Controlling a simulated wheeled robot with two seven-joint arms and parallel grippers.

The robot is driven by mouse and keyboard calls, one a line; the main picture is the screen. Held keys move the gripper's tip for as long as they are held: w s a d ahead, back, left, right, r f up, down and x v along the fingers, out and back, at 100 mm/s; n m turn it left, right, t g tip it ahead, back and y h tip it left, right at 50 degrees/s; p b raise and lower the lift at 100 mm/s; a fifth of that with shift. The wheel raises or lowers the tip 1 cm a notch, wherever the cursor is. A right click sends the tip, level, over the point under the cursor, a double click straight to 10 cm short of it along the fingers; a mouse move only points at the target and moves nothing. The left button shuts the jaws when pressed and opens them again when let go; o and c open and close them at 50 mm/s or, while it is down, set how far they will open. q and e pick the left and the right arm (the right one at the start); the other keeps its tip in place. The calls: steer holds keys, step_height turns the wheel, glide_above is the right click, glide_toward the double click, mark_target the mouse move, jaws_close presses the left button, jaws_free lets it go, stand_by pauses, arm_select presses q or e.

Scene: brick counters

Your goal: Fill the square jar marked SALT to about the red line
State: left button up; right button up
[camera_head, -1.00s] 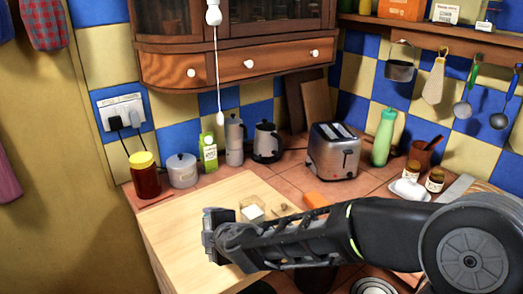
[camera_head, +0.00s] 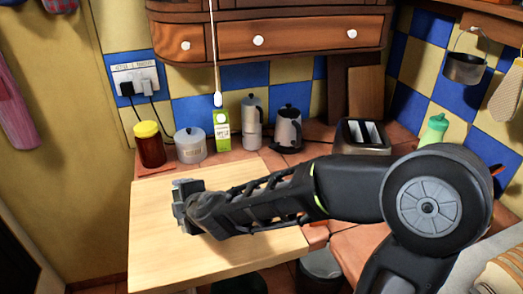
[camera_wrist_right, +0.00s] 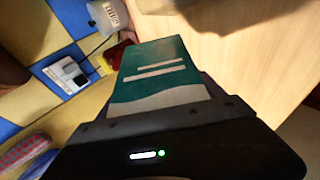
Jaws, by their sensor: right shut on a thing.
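My right gripper (camera_head: 183,206) is above the left part of the pale wooden board (camera_head: 160,245). In the right wrist view, it (camera_wrist_right: 165,108) is shut on a teal and white box (camera_wrist_right: 160,72) with white stripes on its face. I cannot read any name on the box. The box cannot be made out in the head view. No square jar marked SALT can be made out now; my right arm covers the right part of the board. My left gripper is not in view.
A toaster (camera_head: 363,137) stands right. The board's front left is clear.

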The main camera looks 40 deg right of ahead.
steer(key=shift+r, duration=0.1)
